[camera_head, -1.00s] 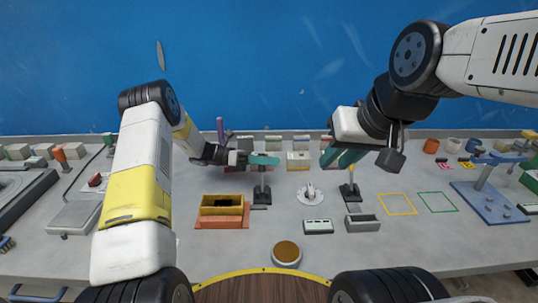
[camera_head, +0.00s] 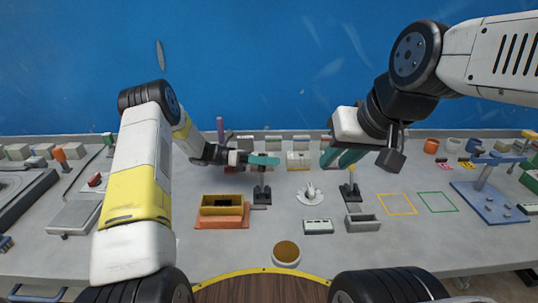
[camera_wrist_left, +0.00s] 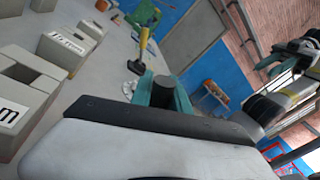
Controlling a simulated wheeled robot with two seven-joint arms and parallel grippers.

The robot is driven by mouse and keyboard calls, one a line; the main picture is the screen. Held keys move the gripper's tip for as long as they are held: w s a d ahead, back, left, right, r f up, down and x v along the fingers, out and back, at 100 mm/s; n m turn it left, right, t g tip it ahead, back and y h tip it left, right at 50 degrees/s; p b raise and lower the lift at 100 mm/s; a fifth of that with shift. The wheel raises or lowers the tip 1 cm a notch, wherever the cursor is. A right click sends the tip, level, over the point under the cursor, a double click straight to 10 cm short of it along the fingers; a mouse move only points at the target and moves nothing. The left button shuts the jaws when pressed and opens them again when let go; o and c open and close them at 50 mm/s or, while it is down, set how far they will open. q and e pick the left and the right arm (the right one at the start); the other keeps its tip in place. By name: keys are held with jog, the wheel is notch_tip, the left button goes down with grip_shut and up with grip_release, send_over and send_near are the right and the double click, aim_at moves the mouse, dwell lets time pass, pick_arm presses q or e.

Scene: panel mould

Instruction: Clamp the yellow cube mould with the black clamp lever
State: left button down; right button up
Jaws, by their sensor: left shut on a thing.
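The yellow mould (camera_head: 222,200) is an open-topped box with a dark inside. It sits on an orange base plate (camera_head: 208,222) left of the table's middle. The black clamp lever (camera_head: 262,194) stands upright just right of the mould, on a black foot. My left gripper (camera_head: 264,160) is shut on the top of this lever. In the left wrist view the teal fingers (camera_wrist_left: 164,93) flank its dark round handle (camera_wrist_left: 163,88). My right gripper (camera_head: 339,157) hangs with its teal fingers apart, above and behind a second, yellow-handled lever (camera_head: 350,190).
A white round fixture (camera_head: 310,195) stands between the two levers. A white block (camera_head: 318,227), a grey tray (camera_head: 363,226) and a round tan-topped pot (camera_head: 286,253) lie in front. Labelled moulds (camera_head: 298,160) line the back. Yellow and green outlined squares (camera_head: 437,202) at right are empty.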

pick_arm(q)
jog(key=s+m+t+y, duration=0.1)
jog(key=s+m+t, duration=0.1)
jog(key=s+m, duration=0.8)
jog(key=shift+s+f+m+y, duration=0.2)
jog(key=shift+f+m+y, duration=0.1)
jog(key=shift+f+y, duration=0.1)
dwell(0.7)
jog(key=c, duration=1.3)
grip_release()
jog(key=shift+o, duration=0.2)
